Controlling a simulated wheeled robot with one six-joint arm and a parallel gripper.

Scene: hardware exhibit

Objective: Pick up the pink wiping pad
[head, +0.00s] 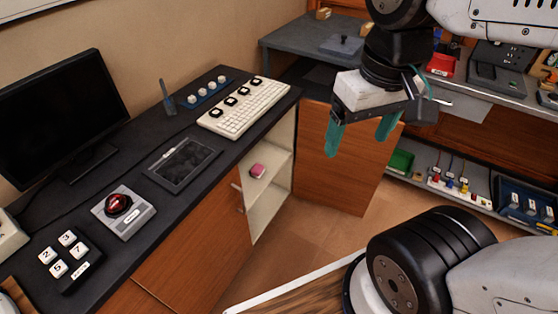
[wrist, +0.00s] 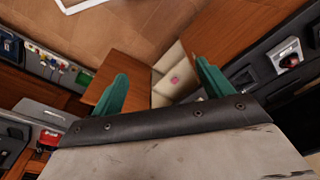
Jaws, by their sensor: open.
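The pink wiping pad (head: 257,171) lies on a cream shelf (head: 267,187) inside the open cabinet at the end of the dark counter. It also shows small in the wrist view (wrist: 175,79), between my two fingers. My gripper (head: 360,138) has green fingers pointing down and spread apart, with nothing between them. In the head view it is up and to the right of the pad, well away from it. In the wrist view my gripper (wrist: 161,82) shows its fingers at left and right.
An open wooden door (head: 335,158) stands to the right of the shelf. A keyboard (head: 243,107), a monitor (head: 62,118) and a red button box (head: 122,211) sit on the counter. Low shelves with several parts (head: 460,190) line the right side. Some floor (head: 285,240) is clear before the cabinet.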

